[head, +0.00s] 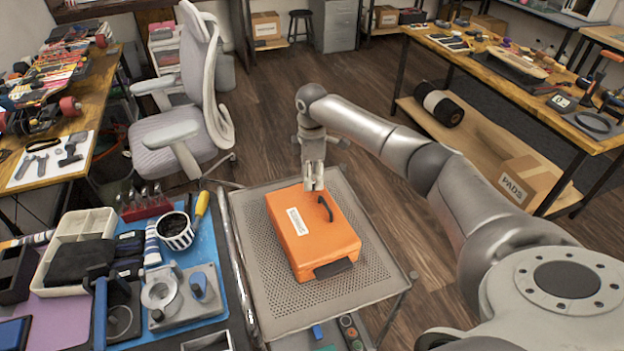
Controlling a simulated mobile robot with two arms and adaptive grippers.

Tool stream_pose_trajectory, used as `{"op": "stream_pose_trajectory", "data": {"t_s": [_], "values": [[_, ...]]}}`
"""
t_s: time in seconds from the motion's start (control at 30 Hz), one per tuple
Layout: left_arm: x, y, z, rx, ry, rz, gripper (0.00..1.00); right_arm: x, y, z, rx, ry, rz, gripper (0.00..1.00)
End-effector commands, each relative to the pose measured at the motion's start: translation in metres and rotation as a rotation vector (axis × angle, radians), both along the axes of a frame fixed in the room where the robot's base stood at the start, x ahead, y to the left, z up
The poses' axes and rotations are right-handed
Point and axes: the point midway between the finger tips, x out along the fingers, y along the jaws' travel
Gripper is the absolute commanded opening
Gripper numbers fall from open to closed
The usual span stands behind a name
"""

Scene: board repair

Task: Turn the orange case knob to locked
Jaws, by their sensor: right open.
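The orange case (303,247) lies on a perforated grey metal tray table (262,288) in the middle of the view. It has a white label (298,221), a black curved handle (325,208) on top and a dark latch piece (333,268) on its near edge. I cannot make out a knob for certain; it may be hidden by my gripper. My right gripper (314,186) points down over the far edge of the case, its fingers open. I cannot tell whether the fingertips touch the case. My left gripper is not in view.
A blue mat (208,245) at left holds a brush cup (175,231), a tray and clamps. An office chair (186,132) stands behind it. A workbench (460,62) with a shelf box (527,180) is at right. The perforated top is clear around the case.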

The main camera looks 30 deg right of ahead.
Motion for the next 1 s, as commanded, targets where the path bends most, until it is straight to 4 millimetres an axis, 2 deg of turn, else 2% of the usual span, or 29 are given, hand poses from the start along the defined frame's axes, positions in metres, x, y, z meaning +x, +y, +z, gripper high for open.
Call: {"op": "stream_pose_trajectory", "data": {"t_s": [0.1,0.2,0.53,0.9,1.0], "values": [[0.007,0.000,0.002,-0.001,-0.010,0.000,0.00,0.000,0.000,-0.016,0.000,0.002,-0.001,0.47],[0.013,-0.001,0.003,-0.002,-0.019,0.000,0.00,0.000,0.000,-0.023,-0.001,0.000,-0.002,0.47],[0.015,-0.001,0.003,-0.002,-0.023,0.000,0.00,0.000,0.000,-0.027,0.000,-0.001,-0.002,0.47],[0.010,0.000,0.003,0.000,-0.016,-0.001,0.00,0.000,0.000,-0.027,0.000,-0.001,-0.002,0.01],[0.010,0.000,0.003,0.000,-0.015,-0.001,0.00,0.000,0.000,-0.027,0.000,-0.001,-0.004,0.01]]}}
